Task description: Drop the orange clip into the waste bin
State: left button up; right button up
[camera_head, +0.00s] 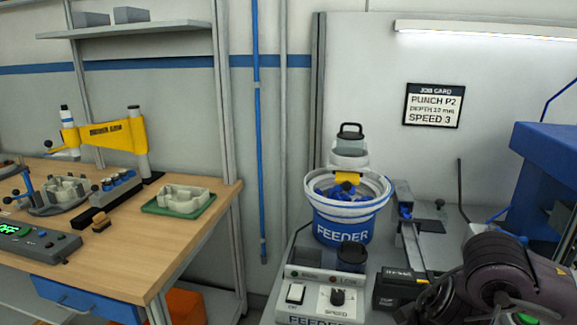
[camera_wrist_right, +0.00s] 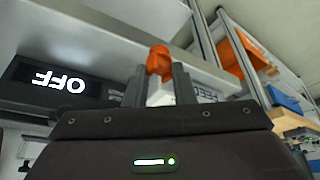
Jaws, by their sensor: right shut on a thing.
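The orange clip (camera_wrist_right: 159,63) shows at the fingertips of my right gripper (camera_wrist_right: 159,80) in the right wrist view. The two dark fingers are shut on it, and its lower part is partly hidden between them. In the head view part of my right arm fills the lower right corner, but its fingertips and the clip are out of sight. My left gripper is in neither view. No bin marked as waste shows. An orange box-like thing (camera_head: 186,306) stands under the wooden bench, partly cut off, and I cannot tell whether it is the waste bin.
A feeder bucket (camera_head: 345,231) with blue parts stands behind a control box (camera_head: 318,297). The wooden bench (camera_head: 222,190) at left carries a green tray (camera_head: 150,208) and fixtures. A dark display reading OFF (camera_wrist_right: 60,84) and an orange structure (camera_wrist_right: 240,62) flank the gripper in the wrist view.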

jog(key=a, duration=0.1)
jog(key=a+n, duration=0.1)
jog(key=s+a+n, duration=0.1)
jog(key=a, duration=0.1)
jog(key=shift+g+y, duration=0.3)
jog(key=shift+y, duration=0.1)
